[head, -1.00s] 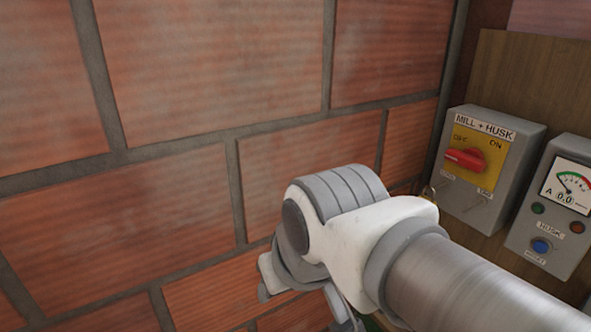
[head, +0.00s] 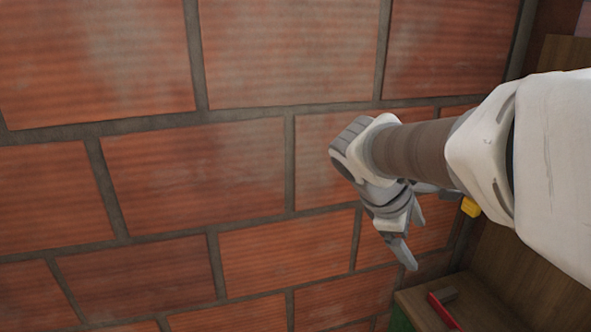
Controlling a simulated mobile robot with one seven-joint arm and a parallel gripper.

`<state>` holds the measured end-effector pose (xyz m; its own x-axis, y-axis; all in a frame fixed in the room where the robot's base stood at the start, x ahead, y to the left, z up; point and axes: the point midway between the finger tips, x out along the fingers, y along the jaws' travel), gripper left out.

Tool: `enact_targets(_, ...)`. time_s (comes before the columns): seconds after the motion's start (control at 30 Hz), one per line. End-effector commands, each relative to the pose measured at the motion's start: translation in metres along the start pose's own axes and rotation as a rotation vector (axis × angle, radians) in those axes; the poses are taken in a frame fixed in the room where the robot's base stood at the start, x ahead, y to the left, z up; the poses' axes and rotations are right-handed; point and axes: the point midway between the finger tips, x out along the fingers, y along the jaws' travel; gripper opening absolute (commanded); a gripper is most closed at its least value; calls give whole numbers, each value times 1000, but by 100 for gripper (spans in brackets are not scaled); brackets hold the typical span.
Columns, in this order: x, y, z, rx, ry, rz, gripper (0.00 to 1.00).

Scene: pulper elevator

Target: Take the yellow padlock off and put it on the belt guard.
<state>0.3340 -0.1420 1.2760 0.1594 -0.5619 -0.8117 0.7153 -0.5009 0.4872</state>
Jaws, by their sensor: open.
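A small yellow thing (head: 470,206), which looks like the yellow padlock, shows just below my arm, right of my gripper. My arm covers part of it, and I cannot tell what it hangs from or rests on. My gripper (head: 414,238) is open and points down and to the right, in front of the brick wall. The yellow thing is apart from the visible fingertips in the picture. I cannot make out the belt guard in this view.
The brick wall (head: 190,180) fills the left and middle. A wooden bench (head: 480,300) at the lower right bears a red-handled tool (head: 444,310). A green thing (head: 401,320) shows at the lower edge. My arm hides much of the wooden panel (head: 490,250) at the right.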

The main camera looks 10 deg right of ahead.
Motion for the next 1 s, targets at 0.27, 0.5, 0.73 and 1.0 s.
enact_targets(0.27, 51, 87, -6, -574, -381, 105, 88)
enact_targets(0.5, 64, 126, -15, -813, -556, 130, 88)
enact_targets(0.73, 89, 140, -1, -841, -581, 127, 88)
enact_targets(1.0, 139, 160, 24, -839, -578, 128, 88)
